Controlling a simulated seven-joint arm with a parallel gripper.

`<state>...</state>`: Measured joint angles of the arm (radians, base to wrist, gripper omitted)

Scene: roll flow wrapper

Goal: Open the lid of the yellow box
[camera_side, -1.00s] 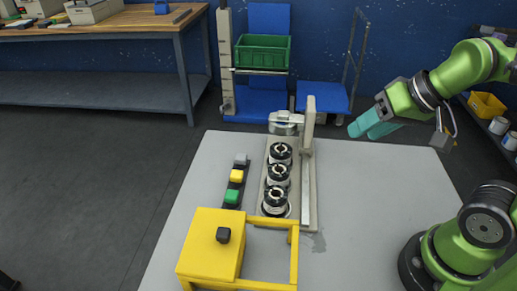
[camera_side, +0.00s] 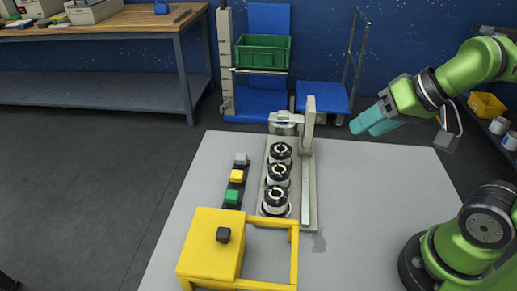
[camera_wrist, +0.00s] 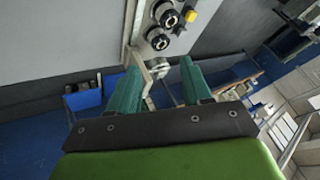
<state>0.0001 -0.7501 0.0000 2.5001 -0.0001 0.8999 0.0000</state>
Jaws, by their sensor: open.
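The yellow box (camera_side: 208,250) stands at the near left of the grey table in the side view. Its lid is down, with a dark knob (camera_side: 223,235) on top, and a yellow frame (camera_side: 294,256) extends to its right. My gripper (camera_side: 364,126) hangs above the far right of the table, well apart from the box. In the wrist view my gripper's teal fingers (camera_wrist: 160,83) are spread with nothing between them. The yellow box does not show in the wrist view.
Several black-and-white rolls (camera_side: 278,173) stand in a row on a plate with an upright post (camera_side: 308,125). A button strip with grey, yellow and green buttons (camera_side: 233,196) lies left of them. The table's right half (camera_side: 375,185) is clear.

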